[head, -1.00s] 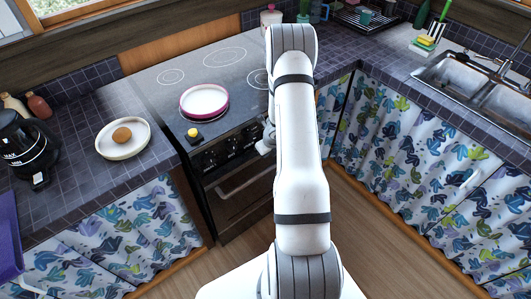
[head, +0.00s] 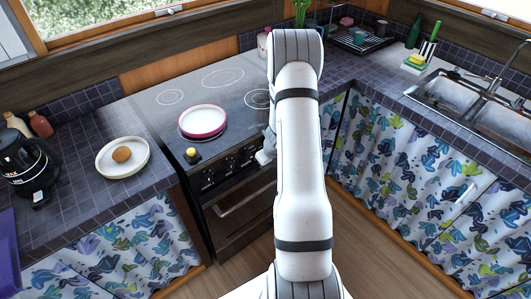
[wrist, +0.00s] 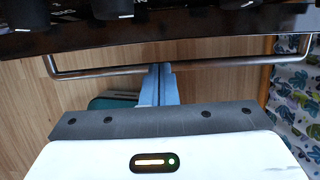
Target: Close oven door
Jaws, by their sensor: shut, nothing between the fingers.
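The black oven (head: 232,205) stands below the stovetop in the head view. Its door looks upright, shut or nearly so; a small gap cannot be ruled out. The metal door handle (head: 245,198) runs across the top of the door. In the wrist view the handle (wrist: 220,65) is a long bar below the dark knob panel. My gripper (wrist: 161,68) is shut and empty, with its blue-grey fingertips overlapping the bar. Whether they touch it I cannot tell. In the head view my gripper (head: 266,155) is partly hidden by my arm, by the oven's front right.
A pan (head: 203,121) and a yellow-topped item (head: 191,154) sit on the stovetop (head: 215,90). A plate (head: 110,165) with a round brown item is on the left counter. Curtained cabinets (head: 390,165) flank the oven. Wooden floor (head: 240,272) lies in front.

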